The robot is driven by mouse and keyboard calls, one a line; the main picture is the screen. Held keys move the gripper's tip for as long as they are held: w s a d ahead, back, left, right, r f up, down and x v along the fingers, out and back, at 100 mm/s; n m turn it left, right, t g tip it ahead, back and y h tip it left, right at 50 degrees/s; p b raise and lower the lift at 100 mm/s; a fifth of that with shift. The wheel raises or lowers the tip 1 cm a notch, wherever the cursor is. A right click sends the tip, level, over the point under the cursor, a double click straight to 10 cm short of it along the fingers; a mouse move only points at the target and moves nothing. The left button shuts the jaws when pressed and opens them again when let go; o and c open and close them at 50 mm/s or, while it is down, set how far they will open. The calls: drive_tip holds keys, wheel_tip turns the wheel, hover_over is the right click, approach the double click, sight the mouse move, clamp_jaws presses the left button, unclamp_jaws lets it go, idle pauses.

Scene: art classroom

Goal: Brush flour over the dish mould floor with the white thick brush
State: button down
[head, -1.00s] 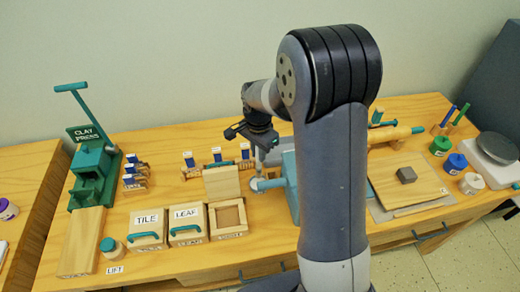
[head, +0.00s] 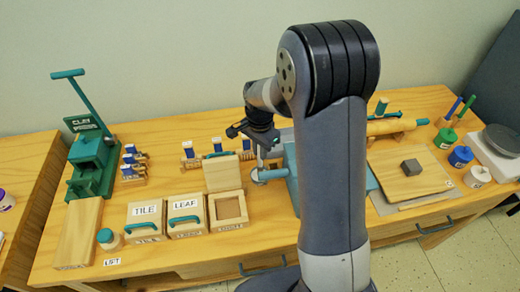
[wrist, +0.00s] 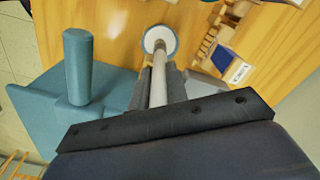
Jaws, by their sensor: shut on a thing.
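My gripper (head: 260,152) is shut on the white thick brush (wrist: 158,85), seen in the wrist view as a pale shaft between the fingers. The brush points down at a round white-topped pot with a blue rim (wrist: 172,52); this looks like the flour pot, and it also shows in the head view (head: 255,177). Whether the brush tip touches the flour is unclear. The dish mould (head: 243,221) is the open wooden box at front, left of the pot, its lid (head: 222,174) standing up behind it. Its label is too small to read surely.
A teal block (head: 291,180) with a round peg stands close beside the pot. Closed boxes marked TILE (head: 146,211) and LEAF (head: 186,202) stand left of the mould. The clay press (head: 92,165) is far left; a board (head: 395,188) with a grey block lies right.

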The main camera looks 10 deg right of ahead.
drive_tip(key=shift+f+b, duration=0.45)
drive_tip(key=shift+f, duration=0.15)
idle(1.3)
drive_tip(key=shift+r+p, duration=2.55)
drive_tip(key=shift+r, duration=1)
